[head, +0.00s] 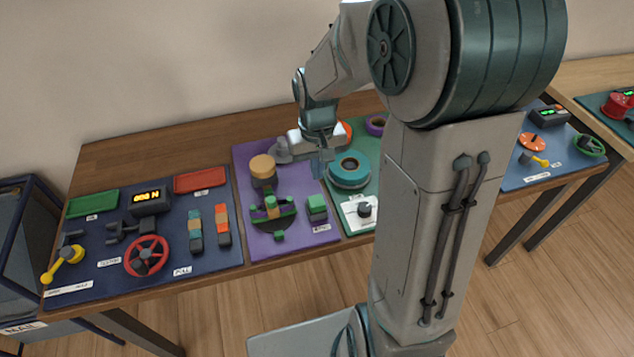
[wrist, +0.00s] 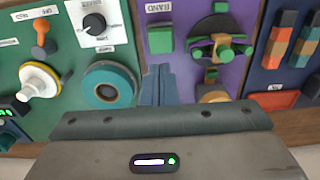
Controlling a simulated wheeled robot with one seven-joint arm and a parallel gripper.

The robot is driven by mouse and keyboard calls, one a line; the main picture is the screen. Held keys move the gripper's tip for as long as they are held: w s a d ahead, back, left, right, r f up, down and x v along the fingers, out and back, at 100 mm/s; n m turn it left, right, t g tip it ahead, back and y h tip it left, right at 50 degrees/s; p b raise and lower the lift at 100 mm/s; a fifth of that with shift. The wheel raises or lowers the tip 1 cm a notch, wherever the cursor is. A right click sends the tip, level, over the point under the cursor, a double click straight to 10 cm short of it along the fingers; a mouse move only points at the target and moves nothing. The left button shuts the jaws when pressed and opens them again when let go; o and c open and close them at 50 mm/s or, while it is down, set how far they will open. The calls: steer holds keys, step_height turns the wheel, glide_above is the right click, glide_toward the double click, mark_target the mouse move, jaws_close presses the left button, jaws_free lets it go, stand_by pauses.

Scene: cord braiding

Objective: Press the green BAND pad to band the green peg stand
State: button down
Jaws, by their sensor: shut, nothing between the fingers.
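The green BAND pad (head: 317,202) is a block on the right side of the purple mat (head: 250,233). It also shows in the wrist view (wrist: 160,38), below its BAND label (wrist: 158,7). The peg stand (head: 272,209), with green pegs on a dark round base, is left of the pad; in the wrist view it (wrist: 219,46) is to the pad's right. My gripper (head: 318,174) is shut and empty over the mat, behind the pad in the head view. In the wrist view its fingertips (wrist: 160,68) point toward the pad and appear apart from it.
A teal roll (head: 349,170) and a white dial panel (head: 359,212) are on the green mat just right. A tan-topped post (head: 262,167) stands behind the peg stand. A blue board with a red wheel (head: 146,256) is at the left. My arm hides part of the table.

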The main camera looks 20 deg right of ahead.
steer(key=shift+r, duration=1.75)
steer(key=s+r+t, duration=0.1)
steer(key=s+r, duration=0.1)
steer(key=s, duration=0.5)
steer(key=s+r+t, duration=0.2)
steer(key=s+r, duration=0.1)
steer(key=s, duration=0.4)
steer(key=shift+s+a+r, duration=0.15)
steer(key=shift+s, duration=0.2)
